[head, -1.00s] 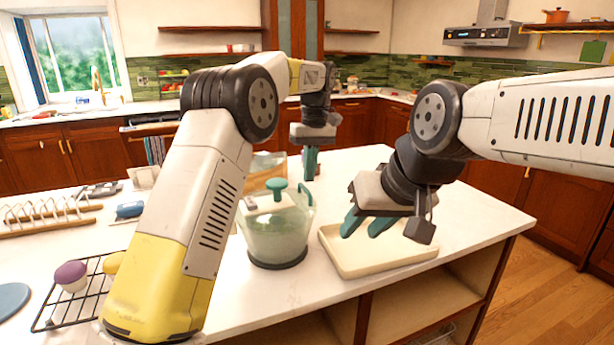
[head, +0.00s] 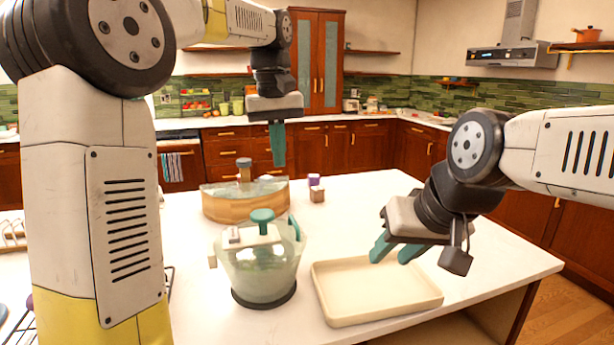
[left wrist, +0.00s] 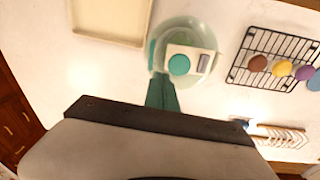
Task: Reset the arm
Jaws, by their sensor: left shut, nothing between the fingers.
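My left gripper (head: 277,146) points down with its teal fingers together, above and behind the glass pot on the white counter, holding nothing. Its shut fingers also show in the left wrist view (left wrist: 162,92). The left arm's pale and yellow links fill the left of the head view. My right gripper (head: 395,250) hangs over the cream tray (head: 335,318) at the right.
A clear pot with a green knob (head: 262,272) stands left of the tray. Behind it are a wooden-sided round container (head: 228,205) and a small purple-topped block (head: 316,190). A black wire rack (left wrist: 245,72) with several round colored items shows in the wrist view. The counter's right part is clear.

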